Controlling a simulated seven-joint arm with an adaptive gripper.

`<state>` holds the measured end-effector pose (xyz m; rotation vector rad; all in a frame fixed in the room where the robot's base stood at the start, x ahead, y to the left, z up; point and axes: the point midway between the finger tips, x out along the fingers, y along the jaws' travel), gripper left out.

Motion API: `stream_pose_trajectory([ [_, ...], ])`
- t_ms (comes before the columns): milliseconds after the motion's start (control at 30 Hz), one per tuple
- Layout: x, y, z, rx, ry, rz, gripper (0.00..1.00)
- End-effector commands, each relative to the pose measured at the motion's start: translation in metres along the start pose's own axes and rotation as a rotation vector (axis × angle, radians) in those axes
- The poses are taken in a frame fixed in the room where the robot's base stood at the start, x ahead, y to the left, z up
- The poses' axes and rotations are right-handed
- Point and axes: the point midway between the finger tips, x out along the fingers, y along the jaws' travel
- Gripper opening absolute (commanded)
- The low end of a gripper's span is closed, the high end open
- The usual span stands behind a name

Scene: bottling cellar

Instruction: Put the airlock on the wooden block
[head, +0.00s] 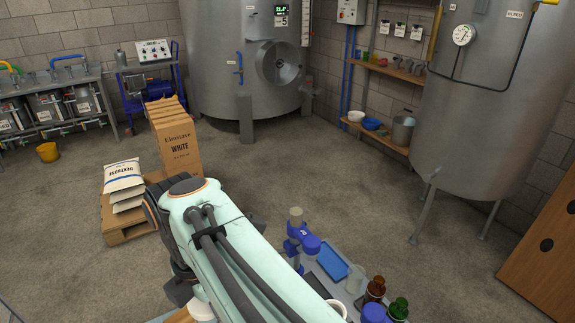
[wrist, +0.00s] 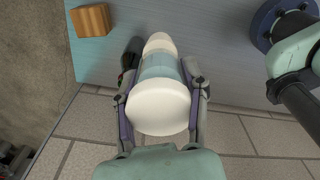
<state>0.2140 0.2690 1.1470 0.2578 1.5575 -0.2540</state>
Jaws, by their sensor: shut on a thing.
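In the wrist view my gripper (wrist: 160,78) is shut on a pale rounded thing, which I take to be the airlock (wrist: 160,108). It has a broad white end towards the camera, a light blue band and a cream far end. A finger lies along each side of it. The wooden block (wrist: 91,20) lies on the blue-grey bench top at the upper left, apart from the airlock and near the bench edge. In the head view my arm hides the gripper; a tan patch at the bottom edge may be the block.
In the head view a blue instrument (head: 302,240), a blue tray (head: 333,262), a clear beaker (head: 356,279), a brown bottle (head: 375,289) and a green bottle (head: 398,308) crowd the bench right of my arm. In the wrist view a dark thing (wrist: 131,55) sits close beside the airlock.

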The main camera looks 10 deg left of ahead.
Motion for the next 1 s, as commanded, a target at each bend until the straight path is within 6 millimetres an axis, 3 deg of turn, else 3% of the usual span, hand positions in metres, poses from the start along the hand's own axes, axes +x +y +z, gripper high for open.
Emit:
stream_pose_trajectory([
  [33,0.002,0.003,-0.006,-0.025,0.001,-0.001,0.07],
  [300,0.043,0.001,-0.003,-0.013,0.002,-0.004,0.07],
  [433,0.054,0.009,0.000,-0.011,0.000,-0.003,0.07],
  [767,0.095,0.090,0.030,-0.010,0.001,-0.002,0.07],
  [1000,0.137,0.122,0.040,-0.010,0.001,-0.001,0.07],
])
